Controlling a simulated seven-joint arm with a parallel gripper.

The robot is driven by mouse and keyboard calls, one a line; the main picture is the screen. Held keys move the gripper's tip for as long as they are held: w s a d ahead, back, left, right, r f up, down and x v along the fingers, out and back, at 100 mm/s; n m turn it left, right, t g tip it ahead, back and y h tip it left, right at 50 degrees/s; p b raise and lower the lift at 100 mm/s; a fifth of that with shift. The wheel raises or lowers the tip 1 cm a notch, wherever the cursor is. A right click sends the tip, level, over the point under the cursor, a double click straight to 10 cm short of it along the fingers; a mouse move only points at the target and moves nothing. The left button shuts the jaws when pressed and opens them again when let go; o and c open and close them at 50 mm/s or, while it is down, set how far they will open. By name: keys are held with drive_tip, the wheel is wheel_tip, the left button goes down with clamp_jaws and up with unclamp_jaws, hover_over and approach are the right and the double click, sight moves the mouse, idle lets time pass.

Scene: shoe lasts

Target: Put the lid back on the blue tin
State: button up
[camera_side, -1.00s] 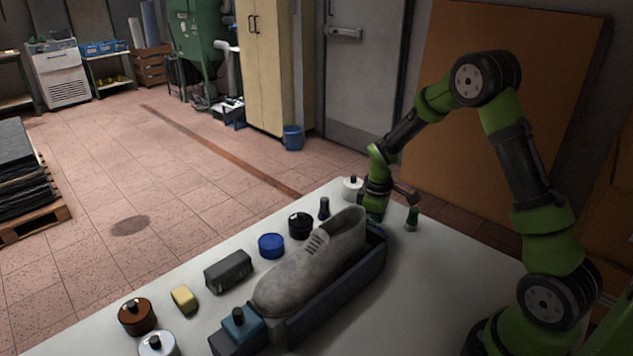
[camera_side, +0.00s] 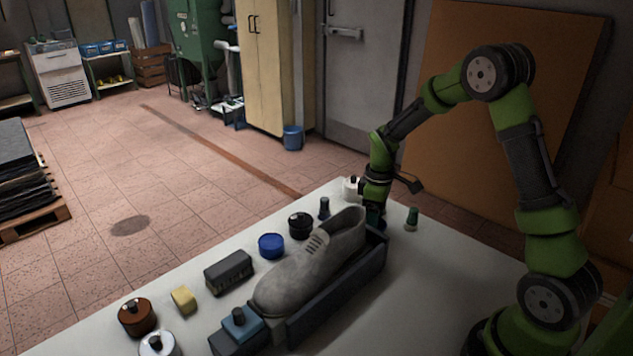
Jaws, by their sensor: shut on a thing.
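The blue tin (camera_side: 271,245) stands on the white table, left of the grey shoe. Unlike the other tins, it shows no knob on top. My gripper (camera_side: 375,216) is low over the table's far end, just behind the shoe's heel. It is shut on a small, dark bluish thing, apparently the lid, mostly hidden by the fingers and the shoe. I cannot tell whether this thing touches the table. My gripper is well to the right of the blue tin, with the shoe's heel end close to it.
The shoe (camera_side: 310,265) lies on a dark holder (camera_side: 340,300). A black tin (camera_side: 300,226), a white tin (camera_side: 352,188), a brown tin (camera_side: 136,318), a dark brush (camera_side: 228,272), a yellow block (camera_side: 184,299) and small bottles (camera_side: 412,219) stand around it. The table's right front is clear.

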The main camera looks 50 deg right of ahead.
wheel_tip(320, 180, up, 5)
drive_tip(key=shift+r, duration=0.15)
drive_tip(key=shift+w+a+r, duration=0.45)
drive_tip(key=shift+w+r, duration=0.15)
drive_tip(key=shift+r, duration=0.15)
drive_tip(key=w+a+n, duration=0.3)
drive_tip(key=w+a, duration=0.5)
drive_tip(key=a, duration=0.2)
drive_tip(key=n, duration=0.3)
hover_over(271, 241)
drive_tip(key=shift+f, duration=2.95)
drive_tip(key=shift+f, duration=0.15)
drive_tip(key=o, duration=1.1)
